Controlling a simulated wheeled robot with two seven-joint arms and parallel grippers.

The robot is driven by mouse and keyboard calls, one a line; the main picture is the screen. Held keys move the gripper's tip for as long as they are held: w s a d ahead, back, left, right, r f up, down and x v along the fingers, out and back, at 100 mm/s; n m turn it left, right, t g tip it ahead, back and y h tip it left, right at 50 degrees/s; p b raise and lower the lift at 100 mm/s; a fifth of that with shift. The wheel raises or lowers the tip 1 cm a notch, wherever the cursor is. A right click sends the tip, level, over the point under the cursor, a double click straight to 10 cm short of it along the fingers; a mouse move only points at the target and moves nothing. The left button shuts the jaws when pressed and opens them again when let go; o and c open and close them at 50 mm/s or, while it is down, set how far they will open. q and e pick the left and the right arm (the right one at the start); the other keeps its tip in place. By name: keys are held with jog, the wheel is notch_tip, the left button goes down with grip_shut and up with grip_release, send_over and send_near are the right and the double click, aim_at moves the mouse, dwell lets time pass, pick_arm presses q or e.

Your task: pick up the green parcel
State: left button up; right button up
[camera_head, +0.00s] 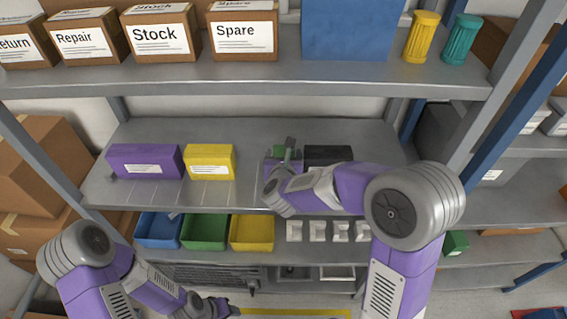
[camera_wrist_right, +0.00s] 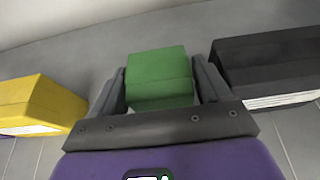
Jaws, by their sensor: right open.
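The green parcel (camera_wrist_right: 158,75) is a small box standing on the middle shelf. In the right wrist view it sits between the two fingers of my right gripper (camera_wrist_right: 160,88), which is open, with a finger on each side. My left gripper (camera_head: 232,309) is low at the bottom of the head view, beside the lower shelf, and is too small to read.
On the same shelf, a yellow parcel (camera_head: 210,162) and a purple parcel (camera_head: 144,161) stand to the left, and a black parcel (camera_head: 328,155) stands close on the right. Above is a shelf with labelled boxes (camera_head: 166,33). Below are blue, green and yellow bins (camera_head: 205,245).

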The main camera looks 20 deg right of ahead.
jog(key=shift+x, duration=0.8)
jog(key=shift+c, duration=0.4)
jog(key=c, duration=0.7)
jog(key=shift+r, duration=0.15)
jog(key=shift+c, duration=0.2)
